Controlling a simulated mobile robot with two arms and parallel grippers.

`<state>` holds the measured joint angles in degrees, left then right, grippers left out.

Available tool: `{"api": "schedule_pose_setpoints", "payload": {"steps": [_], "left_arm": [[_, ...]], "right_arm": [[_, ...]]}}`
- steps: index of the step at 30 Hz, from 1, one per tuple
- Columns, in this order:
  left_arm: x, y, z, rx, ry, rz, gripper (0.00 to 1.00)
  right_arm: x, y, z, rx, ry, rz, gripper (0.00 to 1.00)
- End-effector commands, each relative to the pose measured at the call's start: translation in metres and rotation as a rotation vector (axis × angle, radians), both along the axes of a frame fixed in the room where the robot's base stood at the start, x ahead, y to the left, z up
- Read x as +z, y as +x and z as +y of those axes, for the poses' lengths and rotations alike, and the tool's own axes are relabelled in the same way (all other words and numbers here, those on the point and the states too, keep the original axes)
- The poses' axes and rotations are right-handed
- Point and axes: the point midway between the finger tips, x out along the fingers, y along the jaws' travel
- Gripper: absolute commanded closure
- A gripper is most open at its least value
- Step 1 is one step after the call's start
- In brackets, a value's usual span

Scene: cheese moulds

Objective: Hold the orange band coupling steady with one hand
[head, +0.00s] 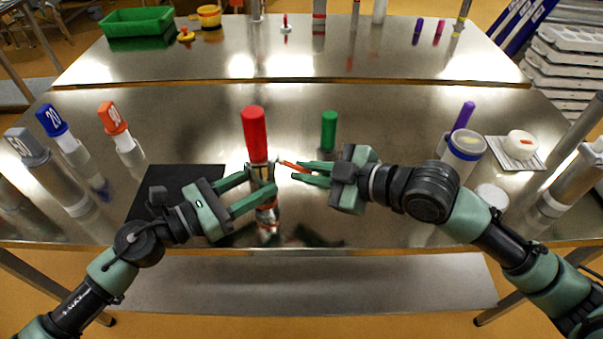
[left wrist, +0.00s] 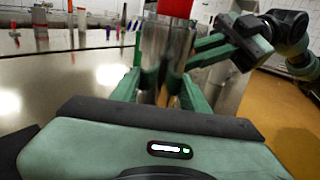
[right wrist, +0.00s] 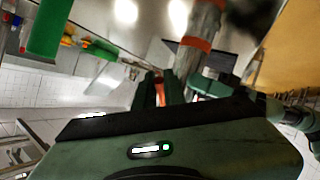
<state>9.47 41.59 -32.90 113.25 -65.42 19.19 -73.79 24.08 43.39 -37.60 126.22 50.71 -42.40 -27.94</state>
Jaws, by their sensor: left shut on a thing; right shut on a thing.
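The orange band coupling is a shiny metal cylinder with an orange band (right wrist: 196,43), seen in the right wrist view. In the head view it appears upright under a red cylinder (head: 254,135). My left gripper (head: 262,183) is shut on the metal body, which also shows between its fingers in the left wrist view (left wrist: 167,65). My right gripper (head: 305,173) is shut on a thin orange-red piece (head: 292,166), close to the right side of the coupling. That piece also shows between its fingers in the right wrist view (right wrist: 160,92). The fingers hide part of both held things.
A dark mat (head: 165,180) lies left on the steel table (head: 200,120). A green cylinder (head: 328,130) stands behind my right gripper. Cylinders with grey, blue and orange (head: 112,118) tops stand left.

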Motion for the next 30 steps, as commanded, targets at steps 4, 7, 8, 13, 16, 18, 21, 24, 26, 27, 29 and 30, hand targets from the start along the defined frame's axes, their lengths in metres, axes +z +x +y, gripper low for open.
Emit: {"api": "schedule_pose_setpoints", "payload": {"steps": [4,7,8,13,16,18,21,24,26,27,29,30], "left_arm": [[0.000,0.000,0.000,-0.001,0.001,-0.002,1.00],[0.000,0.000,-0.001,-0.001,0.001,-0.002,1.00],[0.000,0.000,-0.001,-0.001,0.001,-0.002,1.00],[0.000,0.000,-0.001,-0.002,0.001,-0.002,1.00],[0.000,-0.001,-0.001,-0.002,0.000,-0.002,1.00],[0.000,-0.001,-0.001,-0.002,0.000,-0.002,1.00],[0.000,-0.001,-0.001,-0.003,0.000,-0.002,1.00],[0.000,-0.001,-0.001,-0.003,0.000,-0.002,1.00],[0.000,-0.001,-0.001,-0.003,0.000,-0.002,1.00],[0.000,-0.001,-0.001,-0.003,0.000,-0.002,1.00],[0.000,-0.001,-0.001,-0.003,0.000,-0.002,1.00],[0.000,-0.001,-0.001,-0.003,0.000,-0.001,1.00]], "right_arm": [[0.010,0.000,-0.002,0.004,-0.122,0.001,1.00],[0.013,-0.001,-0.003,0.004,-0.193,0.008,1.00],[0.014,-0.001,-0.003,0.004,-0.213,0.009,1.00],[0.018,-0.001,-0.005,0.004,-0.305,0.019,1.00],[0.019,-0.001,-0.005,0.004,-0.343,0.023,1.00],[0.020,-0.002,-0.006,0.005,-0.363,0.026,1.00],[0.021,-0.002,-0.006,0.003,-0.382,0.028,1.00],[0.021,-0.002,-0.007,0.004,-0.392,0.029,1.00],[0.021,-0.002,-0.007,0.003,-0.394,0.029,1.00],[0.021,-0.002,-0.007,0.004,-0.395,0.030,1.00],[0.021,-0.002,-0.007,0.004,-0.395,0.030,1.00],[0.021,-0.002,-0.007,0.004,-0.395,0.030,1.00]]}}
